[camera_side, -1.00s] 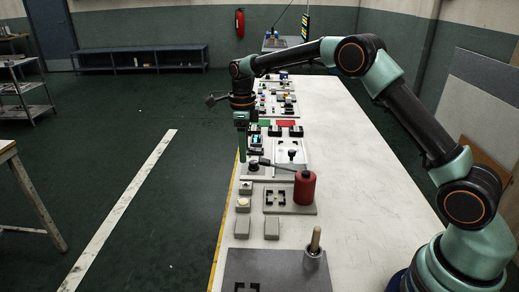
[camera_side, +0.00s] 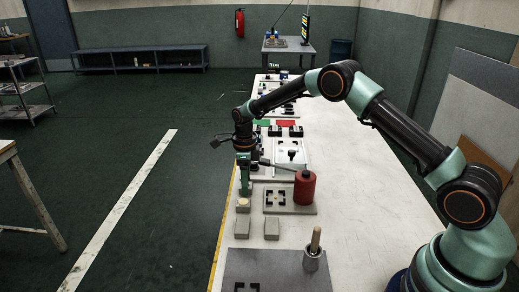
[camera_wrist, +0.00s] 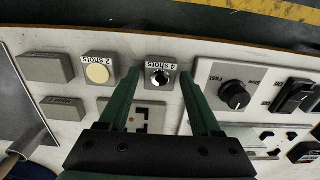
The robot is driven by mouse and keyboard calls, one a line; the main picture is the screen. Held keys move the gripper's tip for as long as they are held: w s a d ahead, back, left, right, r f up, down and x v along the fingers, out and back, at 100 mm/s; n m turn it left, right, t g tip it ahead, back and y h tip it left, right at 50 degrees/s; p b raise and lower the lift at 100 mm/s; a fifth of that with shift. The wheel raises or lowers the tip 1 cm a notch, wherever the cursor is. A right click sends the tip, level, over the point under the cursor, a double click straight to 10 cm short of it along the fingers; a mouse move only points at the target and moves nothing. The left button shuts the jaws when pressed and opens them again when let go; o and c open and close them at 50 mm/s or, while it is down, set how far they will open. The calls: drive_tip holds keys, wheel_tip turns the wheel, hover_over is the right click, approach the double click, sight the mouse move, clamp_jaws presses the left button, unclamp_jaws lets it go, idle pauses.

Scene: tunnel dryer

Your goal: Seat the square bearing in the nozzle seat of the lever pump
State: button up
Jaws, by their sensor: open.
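In the side view my gripper (camera_side: 245,188) points down and hides this block. The lever pump (camera_side: 305,188) has a red cylinder and a dark lever reaching left. Black corner pieces on its grey plate look like the nozzle seat (camera_side: 275,197), partly seen in the wrist view (camera_wrist: 140,116).
A block with a cream disc, "2 Shots" (camera_wrist: 98,72), stands next to the bearing. Two plain grey blocks (camera_side: 242,229) (camera_side: 272,229) stand nearer the camera. A knob panel (camera_wrist: 232,96) is on the right. A dark plate holds a wooden-handled tool (camera_side: 314,250). The table's right side is clear.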

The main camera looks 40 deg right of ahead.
drive_tip(key=shift+f, duration=0.1)
clamp_jaws()
